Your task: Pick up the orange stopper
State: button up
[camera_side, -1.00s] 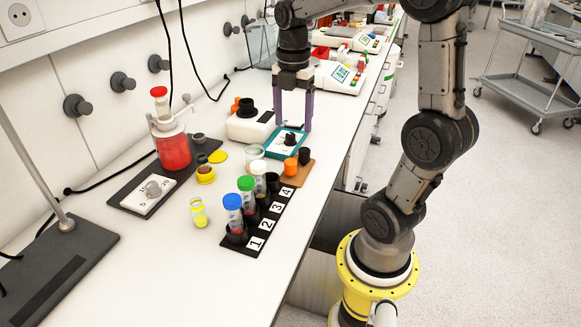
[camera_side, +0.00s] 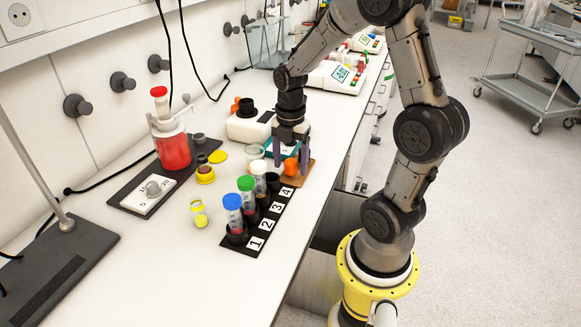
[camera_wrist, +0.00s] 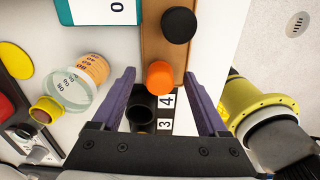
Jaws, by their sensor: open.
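The orange stopper (camera_side: 290,166) stands on a brown wooden board (camera_side: 300,180) by the front edge of the bench. In the wrist view the orange stopper (camera_wrist: 160,75) sits near the lower end of the board, roughly centred ahead of my fingers. A black stopper (camera_wrist: 178,25) stands beyond it on the same board. My gripper (camera_side: 291,168) is open and empty, with its fingertips close around or just above the stopper in the side view. The wrist view shows its two purple fingers (camera_wrist: 160,76) apart; whether they reach stopper height I cannot tell.
A black numbered rack (camera_side: 247,244) with capped tubes stands just left of the board; its empty slot (camera_wrist: 140,108) lies close to the stopper. A glass jar (camera_wrist: 72,92) lies left of my fingers. A red-filled bottle (camera_side: 173,150) stands farther left.

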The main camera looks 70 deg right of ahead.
jog(key=shift+f, duration=0.1)
grip_shut()
dwell(0.3)
